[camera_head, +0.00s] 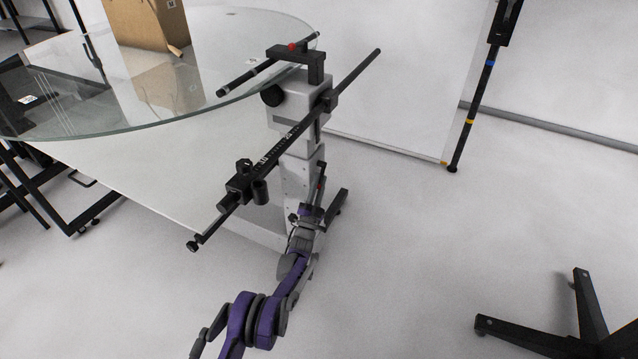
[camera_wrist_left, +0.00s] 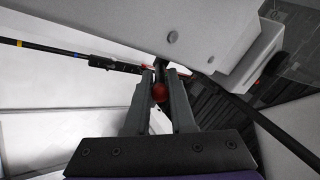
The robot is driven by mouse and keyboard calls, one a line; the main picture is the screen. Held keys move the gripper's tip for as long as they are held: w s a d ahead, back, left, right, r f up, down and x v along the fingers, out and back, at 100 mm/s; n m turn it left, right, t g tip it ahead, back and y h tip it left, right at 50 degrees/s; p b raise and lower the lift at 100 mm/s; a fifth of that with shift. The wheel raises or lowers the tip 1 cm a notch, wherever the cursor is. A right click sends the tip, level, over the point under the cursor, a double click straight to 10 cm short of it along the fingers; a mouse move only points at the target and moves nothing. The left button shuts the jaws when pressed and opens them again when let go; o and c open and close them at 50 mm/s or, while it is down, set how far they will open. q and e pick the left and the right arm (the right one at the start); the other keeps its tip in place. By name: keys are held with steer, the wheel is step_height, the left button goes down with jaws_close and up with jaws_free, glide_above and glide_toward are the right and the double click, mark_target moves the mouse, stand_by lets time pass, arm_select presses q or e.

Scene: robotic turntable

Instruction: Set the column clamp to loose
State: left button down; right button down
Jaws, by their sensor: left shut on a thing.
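The grey column (camera_head: 297,178) stands beside the glass turntable, with a long black scaled rod across its head. My left gripper (camera_head: 316,195) is low on the column's right side, reaching up from below. In the left wrist view, my left gripper (camera_wrist_left: 161,82) is shut on the column clamp lever, whose round red knob (camera_wrist_left: 160,92) shows between the fingers. The grey column housing (camera_wrist_left: 190,35) is close above the fingertips there. Most of the lever is hidden by the fingers, so its exact angle cannot be told. My right gripper is in neither view.
A black stand (camera_head: 535,342) is at the lower right. The floor between is clear.

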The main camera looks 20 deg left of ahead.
arm_select(q)
steer(key=c, duration=0.8)
jaws_free()
steer(key=shift+c, duration=0.2)
steer(key=p+v, duration=0.2)
steer(key=v, duration=0.8)
steer(key=shift+s+f, duration=0.2)
steer(key=shift+s, duration=0.15)
